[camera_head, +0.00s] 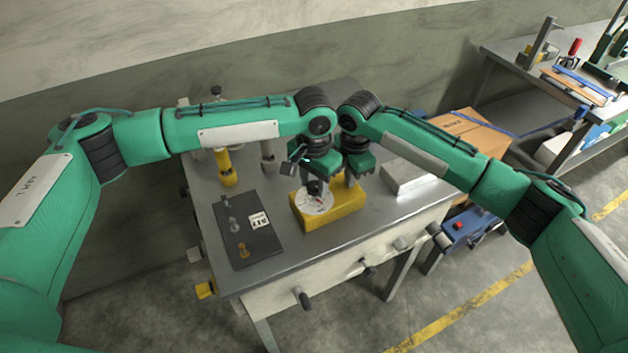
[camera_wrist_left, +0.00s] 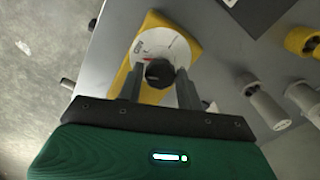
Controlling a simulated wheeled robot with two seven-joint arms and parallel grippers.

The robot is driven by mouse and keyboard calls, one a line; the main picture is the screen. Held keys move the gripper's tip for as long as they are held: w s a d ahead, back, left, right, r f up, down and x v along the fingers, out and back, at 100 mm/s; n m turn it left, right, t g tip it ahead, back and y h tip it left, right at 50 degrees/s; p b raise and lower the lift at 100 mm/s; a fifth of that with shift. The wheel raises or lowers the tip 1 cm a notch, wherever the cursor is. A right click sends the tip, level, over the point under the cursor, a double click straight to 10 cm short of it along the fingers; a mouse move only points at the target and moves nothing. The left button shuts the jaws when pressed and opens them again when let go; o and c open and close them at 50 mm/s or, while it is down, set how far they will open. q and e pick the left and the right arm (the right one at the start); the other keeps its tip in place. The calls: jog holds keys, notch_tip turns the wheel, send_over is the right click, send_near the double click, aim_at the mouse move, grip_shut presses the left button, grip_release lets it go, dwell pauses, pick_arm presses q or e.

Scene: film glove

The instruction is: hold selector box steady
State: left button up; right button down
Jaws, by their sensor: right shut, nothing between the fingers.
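The yellow selector box (camera_head: 334,214) sits on the metal table, with a white dial (camera_head: 314,203) and a black knob on top. It also shows in the left wrist view (camera_wrist_left: 152,20), where the black knob (camera_wrist_left: 160,73) stands on the dial. My left gripper (camera_head: 314,187) is over the dial. Its two fingers stand apart on either side of the knob; I cannot tell whether they touch it. My right gripper (camera_head: 352,180) is shut and empty at the far right part of the box. Whether its fingertips touch the box is hidden.
A dark panel (camera_head: 262,248) with small fittings lies left of the box. A yellow-and-grey post (camera_head: 225,168) stands at the back left. A pale block (camera_head: 412,178) lies right of the box. A cardboard box (camera_head: 470,132) and another bench are further right.

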pick_arm(q)
jog(key=c, duration=0.5)
pick_arm(e)
jog(key=shift+s+d+f, duration=0.1)
jog(key=shift+f, duration=0.3)
pick_arm(q)
jog(key=shift+o, duration=0.2)
jog(key=shift+m, duration=2.2)
jog(key=shift+s+d, duration=0.1)
jog(key=o, duration=1)
jog(key=shift+c, duration=0.2)
